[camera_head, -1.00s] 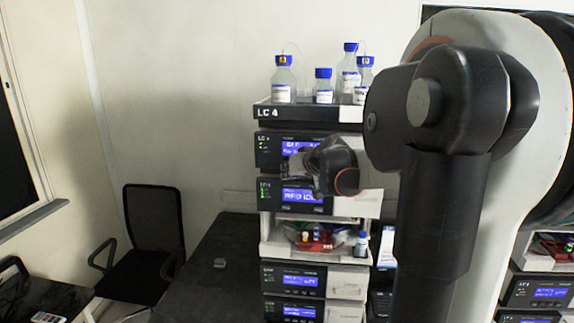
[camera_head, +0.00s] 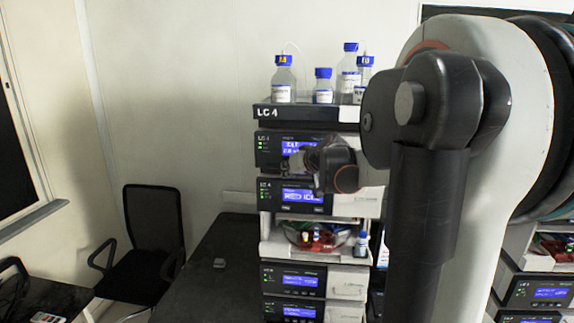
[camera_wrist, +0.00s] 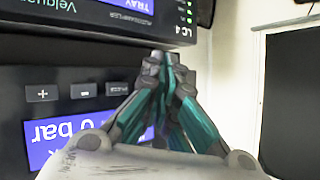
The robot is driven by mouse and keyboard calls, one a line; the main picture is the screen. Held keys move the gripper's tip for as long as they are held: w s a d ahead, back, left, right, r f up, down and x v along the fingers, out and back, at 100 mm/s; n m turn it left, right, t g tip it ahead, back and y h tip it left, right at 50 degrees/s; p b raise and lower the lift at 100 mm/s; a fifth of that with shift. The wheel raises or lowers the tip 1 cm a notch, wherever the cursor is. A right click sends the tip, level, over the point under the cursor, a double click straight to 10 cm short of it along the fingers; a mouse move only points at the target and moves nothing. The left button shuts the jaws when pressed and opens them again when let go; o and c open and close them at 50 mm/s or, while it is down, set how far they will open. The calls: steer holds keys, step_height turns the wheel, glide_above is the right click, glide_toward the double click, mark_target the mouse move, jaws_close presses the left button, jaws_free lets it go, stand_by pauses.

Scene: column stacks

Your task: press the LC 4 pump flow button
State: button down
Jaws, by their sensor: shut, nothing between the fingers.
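The LC 4 stack (camera_head: 305,112) stands in the middle of the head view. Its pump unit (camera_head: 270,150) is the upper module with a lit blue display. The wrist view is upside down and shows the pump panel (camera_wrist: 15,75) with a "0 bar" display (camera_wrist: 65,142). A plus button (camera_wrist: 42,93), a minus button (camera_wrist: 84,90) and a third dark button (camera_wrist: 118,88), its label too blurred to read, form a row. My gripper (camera_wrist: 163,62) is shut and empty, its tips beside the third button. Contact cannot be told. In the head view my gripper (camera_head: 298,161) is at the pump's lower edge.
The autosampler (camera_head: 270,190) sits below the pump; it also shows in the wrist view (camera_wrist: 125,18). Blue-capped bottles (camera_head: 284,85) stand on top of the stack. An open vial shelf (camera_head: 275,250) lies lower. A black chair (camera_head: 152,225) stands at left.

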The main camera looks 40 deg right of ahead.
steer(key=shift+w+d, duration=0.25)
steer(key=shift+d, duration=0.05)
stand_by(0.5)
steer(key=shift+s+a, duration=0.1)
stand_by(0.4)
steer(key=shift+s+a, duration=0.5)
steer(key=shift+a, duration=0.05)
steer(key=s+a, duration=0.3)
steer(key=shift+s+a, duration=0.1)
steer(key=shift+a, duration=0.3)
stand_by(0.8)
